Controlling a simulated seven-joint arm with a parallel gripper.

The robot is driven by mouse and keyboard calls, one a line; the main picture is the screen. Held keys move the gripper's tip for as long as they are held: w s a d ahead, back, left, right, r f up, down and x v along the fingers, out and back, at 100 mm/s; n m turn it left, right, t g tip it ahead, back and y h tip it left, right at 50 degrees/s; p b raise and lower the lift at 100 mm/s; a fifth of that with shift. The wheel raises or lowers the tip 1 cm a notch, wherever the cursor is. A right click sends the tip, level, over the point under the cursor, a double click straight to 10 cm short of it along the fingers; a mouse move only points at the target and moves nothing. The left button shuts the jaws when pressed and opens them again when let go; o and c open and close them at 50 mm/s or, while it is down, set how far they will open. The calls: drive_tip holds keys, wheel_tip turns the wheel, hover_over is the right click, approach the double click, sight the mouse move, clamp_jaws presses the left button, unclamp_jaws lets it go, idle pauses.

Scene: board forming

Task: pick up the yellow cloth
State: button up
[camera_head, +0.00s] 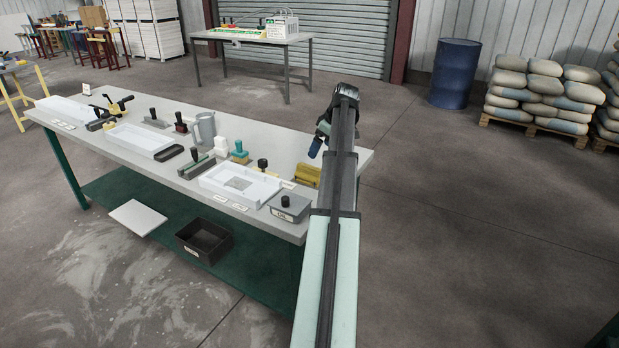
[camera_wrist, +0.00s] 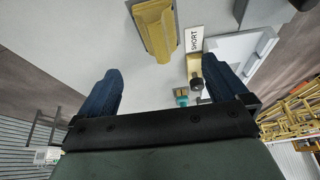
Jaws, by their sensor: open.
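The yellow cloth (camera_head: 307,175) lies at the right end of the grey workbench, partly behind my arm. In the wrist view the yellow cloth (camera_wrist: 157,30) looks folded lengthwise, at the top of the picture beside a label reading SHORT. My gripper (camera_head: 317,143) is above the bench's right end, near the cloth and apart from it. In the wrist view my gripper (camera_wrist: 162,86) has its two blue fingers spread wide with nothing between them.
A white tray (camera_head: 218,190) and a grey lidded box (camera_head: 290,210) stand left of and in front of the cloth. Several tools and a grey jug (camera_head: 205,127) are further left. A black bin (camera_head: 204,240) is on the lower shelf.

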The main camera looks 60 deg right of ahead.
sight(311, 167)
drive_tip(key=x, duration=0.8)
drive_tip(key=shift+s+d+f, duration=0.1)
drive_tip(key=shift+w+x, duration=0.15)
drive_tip(key=shift+x, duration=1.25)
drive_tip(key=shift+w+x, duration=0.1)
drive_tip(key=shift+x, duration=1.25)
drive_tip(key=shift+c, duration=0.3)
drive_tip(key=c, duration=1.1)
drive_tip(key=shift+r, duration=0.25)
wheel_tip(311, 167, up, 10)
drive_tip(key=shift+f, duration=0.1)
